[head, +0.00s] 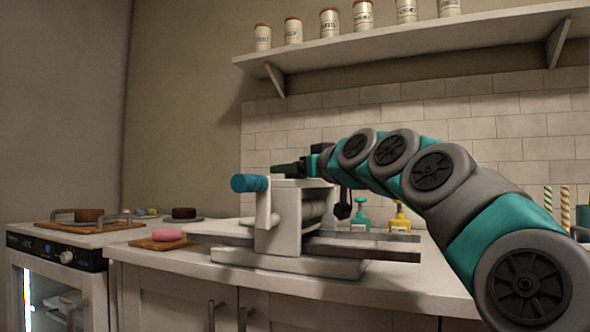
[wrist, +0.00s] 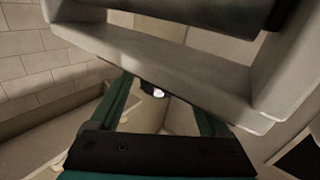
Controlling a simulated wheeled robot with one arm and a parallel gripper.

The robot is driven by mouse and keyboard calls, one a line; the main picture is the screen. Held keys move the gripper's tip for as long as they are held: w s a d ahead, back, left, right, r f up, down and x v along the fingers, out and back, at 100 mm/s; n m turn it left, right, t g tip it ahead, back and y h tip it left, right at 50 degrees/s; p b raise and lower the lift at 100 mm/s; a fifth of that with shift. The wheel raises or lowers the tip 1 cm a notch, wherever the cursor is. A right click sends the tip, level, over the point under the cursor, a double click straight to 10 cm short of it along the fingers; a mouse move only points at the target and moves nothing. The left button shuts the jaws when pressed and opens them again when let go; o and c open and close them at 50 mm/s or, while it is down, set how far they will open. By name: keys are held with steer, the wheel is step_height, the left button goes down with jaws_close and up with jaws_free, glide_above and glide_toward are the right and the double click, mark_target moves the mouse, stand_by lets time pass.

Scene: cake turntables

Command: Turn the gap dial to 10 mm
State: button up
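The pale dough sheeter (head: 285,222) stands on the counter with a blue-handled crank (head: 250,183) on its left side. My arm reaches in from the right, and my gripper (head: 288,169) is at the top of the machine, partly behind it. In the wrist view, the teal fingers of my gripper (wrist: 165,98) are spread apart below a pale frame of the machine (wrist: 150,70). A small dark part with a bright white spot (wrist: 157,92) shows between the fingertips; I cannot tell if it is the gap dial. No dial scale or number is readable.
Flat metal beds (head: 365,248) extend from both sides of the machine. A pink dough round on a board (head: 168,235) lies to the left, beside an oven (head: 60,262). Teal (head: 360,216) and yellow (head: 400,218) pump bottles stand behind, under a shelf of jars (head: 420,40).

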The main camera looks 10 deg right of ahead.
jaws_close()
stand_by(0.4)
steer(key=shift+n+y, duration=0.3)
steer(key=shift+y, duration=0.1)
steer(key=n+g+y, duration=0.1)
steer(key=y, duration=0.1)
steer(key=shift+w+n+g+y, duration=0.1)
steer(key=shift+n+g+y, duration=0.2)
steer(key=shift+n+g, duration=0.1)
steer(key=n+g+y+p, duration=0.1)
steer(key=p, duration=0.1)
steer(key=n+g+y+p, duration=0.2)
steer(key=shift+r+y, duration=0.3)
steer(key=shift+r, duration=0.1)
steer(key=n+g+y+p, duration=0.2)
steer(key=g+p, duration=0.1)
steer(key=p, duration=0.3)
steer(key=shift+f+n, duration=0.1)
steer(key=shift+n, duration=0.2)
steer(key=shift+f+n+g+y+p, duration=0.15)
steer(key=shift+n+g+y+p, duration=0.3)
steer(key=shift+g+p, duration=0.4)
steer(key=shift+f+p, duration=0.15)
steer(key=shift+p, duration=0.15)
